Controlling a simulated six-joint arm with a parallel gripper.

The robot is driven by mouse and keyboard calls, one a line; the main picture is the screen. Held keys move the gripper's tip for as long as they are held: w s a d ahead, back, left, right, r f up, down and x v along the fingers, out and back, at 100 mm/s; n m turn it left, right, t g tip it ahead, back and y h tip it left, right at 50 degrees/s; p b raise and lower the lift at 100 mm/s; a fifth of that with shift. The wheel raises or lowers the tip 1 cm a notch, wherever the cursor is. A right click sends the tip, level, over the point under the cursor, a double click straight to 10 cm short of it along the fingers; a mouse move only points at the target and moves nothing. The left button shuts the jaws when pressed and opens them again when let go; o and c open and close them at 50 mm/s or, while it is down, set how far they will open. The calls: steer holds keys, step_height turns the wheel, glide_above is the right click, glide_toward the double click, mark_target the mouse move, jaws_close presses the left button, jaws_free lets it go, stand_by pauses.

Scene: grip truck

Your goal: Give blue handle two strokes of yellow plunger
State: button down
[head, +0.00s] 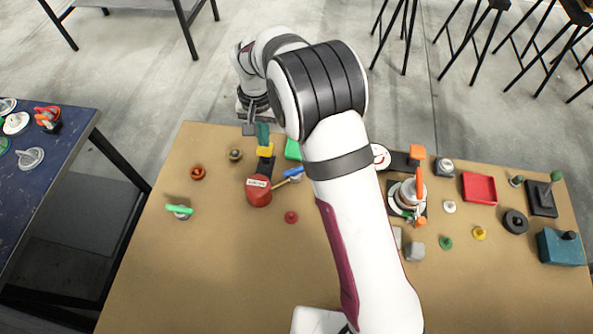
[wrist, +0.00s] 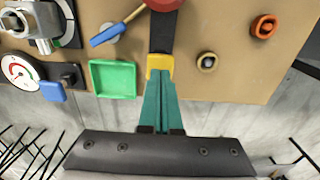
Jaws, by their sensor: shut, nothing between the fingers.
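The yellow plunger (head: 265,151) is a small block at the end of a black bar that runs to a red can (head: 259,192) with a white label. It also shows in the wrist view (wrist: 160,62). The blue handle (head: 291,173) is a slanted lever on a pale round base beside the can; the wrist view shows it too (wrist: 108,36). My gripper (head: 263,136) has teal fingers, shut and empty, at the plunger's outer end. In the wrist view its tips (wrist: 159,84) meet the plunger's edge; I cannot tell if they touch.
A green tray (wrist: 112,65) lies beside the plunger, and a brown knob (wrist: 207,62) is on its other side. An orange knob (head: 198,173) stands farther left. A red knob (head: 291,217) is in front of the can. My arm hides part of the table's middle.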

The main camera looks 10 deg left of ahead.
steer(key=shift+f, duration=1.85)
steer(key=shift+r, duration=2)
steer(key=shift+f, duration=1.95)
steer(key=shift+r, duration=1.95)
